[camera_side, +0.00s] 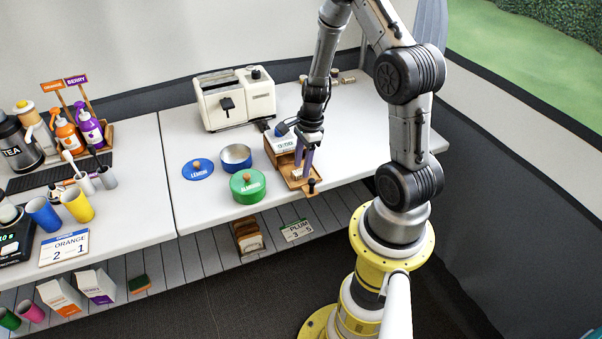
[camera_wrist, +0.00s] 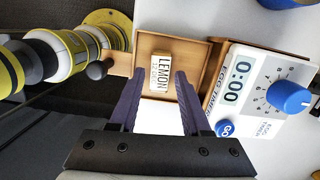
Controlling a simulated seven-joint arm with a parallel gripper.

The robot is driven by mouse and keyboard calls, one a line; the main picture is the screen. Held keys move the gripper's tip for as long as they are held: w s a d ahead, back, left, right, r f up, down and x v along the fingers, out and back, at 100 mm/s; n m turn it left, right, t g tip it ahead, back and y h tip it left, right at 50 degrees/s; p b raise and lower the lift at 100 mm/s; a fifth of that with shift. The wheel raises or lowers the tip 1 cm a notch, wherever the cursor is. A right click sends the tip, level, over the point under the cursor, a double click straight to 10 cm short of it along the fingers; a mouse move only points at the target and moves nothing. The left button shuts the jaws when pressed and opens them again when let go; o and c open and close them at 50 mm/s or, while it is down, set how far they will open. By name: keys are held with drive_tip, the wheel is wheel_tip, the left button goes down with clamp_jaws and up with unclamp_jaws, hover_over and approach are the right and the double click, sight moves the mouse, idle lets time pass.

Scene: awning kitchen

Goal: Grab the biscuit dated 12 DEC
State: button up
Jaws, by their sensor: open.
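A small wooden drawer (camera_side: 308,186) is pulled out of a wooden box at the table's front right. It also shows in the wrist view (camera_wrist: 190,48). In it lies one pale biscuit or packet (camera_wrist: 161,80), marked LEMON with a smaller second line that I cannot read surely. My gripper (camera_wrist: 157,72) is open, its two purple fingers pointing at the drawer, one on either side of the biscuit in the picture. I cannot tell whether they touch it. In the side view my gripper (camera_side: 302,171) is down at the drawer.
An egg timer (camera_wrist: 245,92) with a blue knob stands on the wooden box beside the drawer. A green tin (camera_side: 248,187), an open blue tin (camera_side: 236,158) and a blue LEMON lid (camera_side: 198,170) lie left of it. A toaster (camera_side: 235,100) stands behind.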

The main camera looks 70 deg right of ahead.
drive_tip(key=shift+f, duration=0.65)
clamp_jaws()
drive_tip(key=shift+w+r, duration=0.1)
drive_tip(key=shift+r, duration=0.05)
